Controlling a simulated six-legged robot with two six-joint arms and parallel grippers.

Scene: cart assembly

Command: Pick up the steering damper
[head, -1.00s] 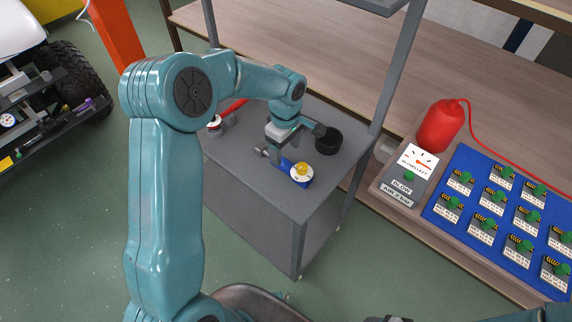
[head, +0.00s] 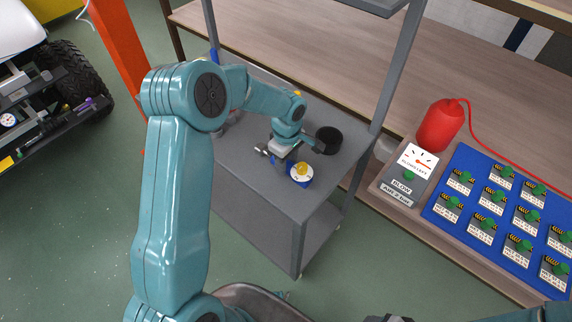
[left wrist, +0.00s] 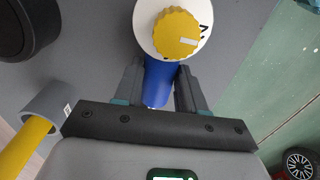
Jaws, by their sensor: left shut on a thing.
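The steering damper (head: 301,173) is a blue body with a white dial and a yellow knob, on the grey cart top. In the left wrist view its blue body (left wrist: 158,84) lies between the fingers of my left gripper (left wrist: 159,78), which is shut on it. The white dial and yellow knob (left wrist: 175,32) stick out beyond the fingertips. In the head view my left gripper (head: 284,155) is low over the cart top, and the wrist hides part of the damper. Of my right arm only a piece shows at the bottom right; its jaws cannot be made out.
A black round part (head: 328,139) stands close beside my left gripper on the cart (head: 270,188). A yellow rod with a grey collar (left wrist: 42,122) is near it. A cart post (head: 392,75) rises to the right. A red bottle (head: 440,125) and a blue button panel (head: 480,190) are at right.

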